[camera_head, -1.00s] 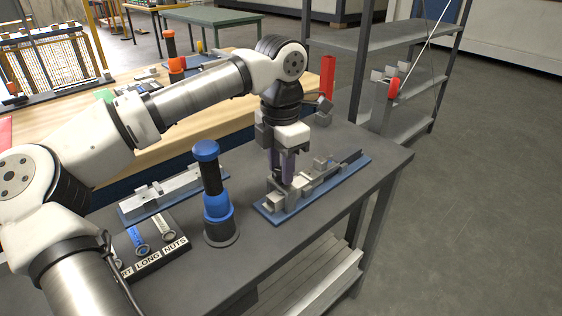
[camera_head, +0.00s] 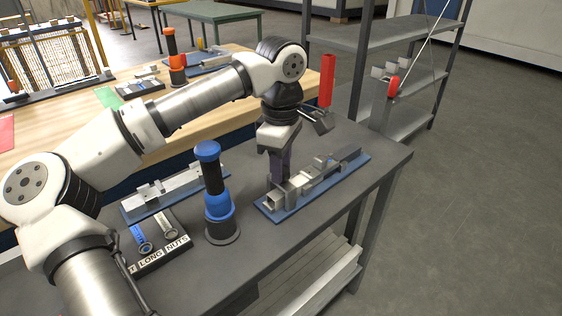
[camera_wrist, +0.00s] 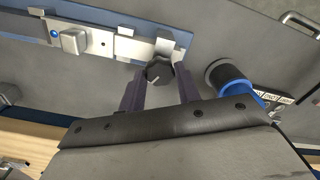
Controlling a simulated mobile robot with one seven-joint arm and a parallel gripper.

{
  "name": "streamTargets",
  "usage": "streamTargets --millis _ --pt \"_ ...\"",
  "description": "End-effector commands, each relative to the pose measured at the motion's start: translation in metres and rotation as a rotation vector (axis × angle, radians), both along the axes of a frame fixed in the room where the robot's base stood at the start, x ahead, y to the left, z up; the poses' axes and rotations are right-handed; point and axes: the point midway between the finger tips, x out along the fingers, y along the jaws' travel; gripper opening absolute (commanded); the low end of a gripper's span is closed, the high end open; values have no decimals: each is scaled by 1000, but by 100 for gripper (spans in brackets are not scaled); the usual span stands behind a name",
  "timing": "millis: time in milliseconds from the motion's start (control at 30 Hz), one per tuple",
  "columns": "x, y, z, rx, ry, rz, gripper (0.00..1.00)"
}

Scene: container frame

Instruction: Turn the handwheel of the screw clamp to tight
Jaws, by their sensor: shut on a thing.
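The screw clamp (camera_head: 318,184) lies on a blue base plate on the grey bench, below my gripper in the head view. In the wrist view the clamp's metal body (camera_wrist: 103,43) runs across the top. Its dark handwheel (camera_wrist: 158,71) is a small round knob at the clamp's end. My gripper (camera_head: 278,178) points down at the near left end of the clamp. Its two purple fingers (camera_wrist: 158,84) are on either side of the handwheel and shut on it. The fingers hide the handwheel in the head view.
A blue and black upright tool (camera_head: 213,190) stands left of the clamp. A second blue-based fixture (camera_head: 165,193) and a labelled tray (camera_head: 160,255) lie further left. A red upright block (camera_head: 327,82) is behind. The bench's right edge is clear.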

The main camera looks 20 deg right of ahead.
Motion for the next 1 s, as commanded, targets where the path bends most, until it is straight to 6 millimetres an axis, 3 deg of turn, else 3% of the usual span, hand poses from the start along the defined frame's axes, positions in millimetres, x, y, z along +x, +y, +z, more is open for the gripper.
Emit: streamTargets --millis 1000 --pt "1 -1 1 -2 -3 -938 10"
